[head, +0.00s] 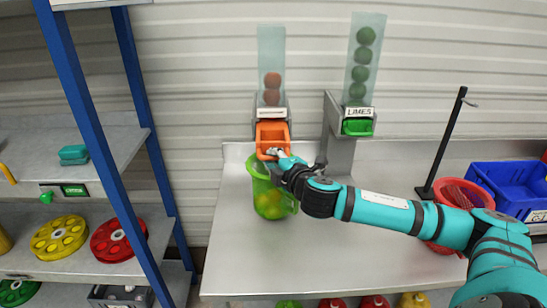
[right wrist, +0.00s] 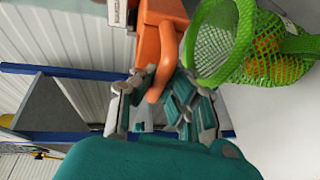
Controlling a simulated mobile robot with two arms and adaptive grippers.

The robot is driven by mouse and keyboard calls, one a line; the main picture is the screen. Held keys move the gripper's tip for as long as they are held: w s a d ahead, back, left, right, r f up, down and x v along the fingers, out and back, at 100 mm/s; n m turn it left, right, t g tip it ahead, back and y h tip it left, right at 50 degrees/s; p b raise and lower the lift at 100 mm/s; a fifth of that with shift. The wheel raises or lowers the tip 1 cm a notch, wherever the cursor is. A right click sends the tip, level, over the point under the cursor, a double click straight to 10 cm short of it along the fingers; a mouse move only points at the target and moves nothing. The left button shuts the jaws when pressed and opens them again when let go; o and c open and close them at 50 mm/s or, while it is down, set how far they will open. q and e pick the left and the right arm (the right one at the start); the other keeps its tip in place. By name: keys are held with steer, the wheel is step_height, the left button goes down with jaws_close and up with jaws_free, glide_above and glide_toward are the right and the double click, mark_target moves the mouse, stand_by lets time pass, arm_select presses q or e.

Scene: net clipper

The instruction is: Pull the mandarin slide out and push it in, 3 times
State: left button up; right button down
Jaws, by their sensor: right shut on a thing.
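The orange mandarin slide (head: 272,133) sticks out toward me below the label of the left dispenser (head: 271,60). It sticks out further than the green slide beside it. Its looped handle also shows in the right wrist view (right wrist: 166,55). My right gripper (head: 274,154) is shut on the front handle of the slide, with a finger on either side in the right wrist view (right wrist: 160,88). Mandarins (head: 272,80) sit stacked in the clear tube above. My left gripper is not in view.
A green net basket (head: 268,206) with orange fruit hangs or stands just below the slide, close to my gripper. The limes dispenser (head: 365,60) with its green slide (head: 357,128) is to the right. A black stand (head: 443,145), red basket and blue crate (head: 510,185) are further right. The front counter is clear.

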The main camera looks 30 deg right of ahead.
steer(key=shift+a+f, duration=0.15)
steer(key=c, duration=1.9)
jaws_free()
steer(key=o, duration=0.5)
steer(key=shift+s, duration=0.15)
steer(key=shift+o, duration=0.3)
steer(key=shift+s, duration=0.1)
steer(key=shift+s+r, duration=0.2)
steer(key=shift+s, duration=0.1)
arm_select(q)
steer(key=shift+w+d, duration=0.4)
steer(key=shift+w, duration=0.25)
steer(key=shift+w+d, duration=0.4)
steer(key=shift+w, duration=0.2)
arm_select(e)
steer(key=v, duration=1.1)
steer(key=shift+a, duration=0.15)
steer(key=shift+s, duration=0.1)
